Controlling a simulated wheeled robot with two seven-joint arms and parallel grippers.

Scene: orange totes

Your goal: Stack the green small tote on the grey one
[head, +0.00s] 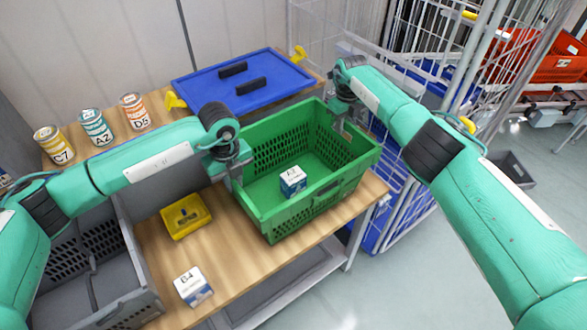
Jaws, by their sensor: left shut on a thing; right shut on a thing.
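The green small tote (318,205) is in the middle of the head view, near the table's right end. A small white and blue box marked A3 (292,181) lies inside it. My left gripper (236,178) is shut on the tote's left wall. My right gripper (345,126) is shut on its far right wall. I cannot tell whether the tote rests on the table or is slightly raised. The grey tote (136,255) is at the lower left, with its open inside partly hidden under my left arm.
A yellow tray (186,216) and a white and blue box marked B4 (193,287) sit on the wooden table (240,260) between the totes. Wire cages (440,40) are at the right.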

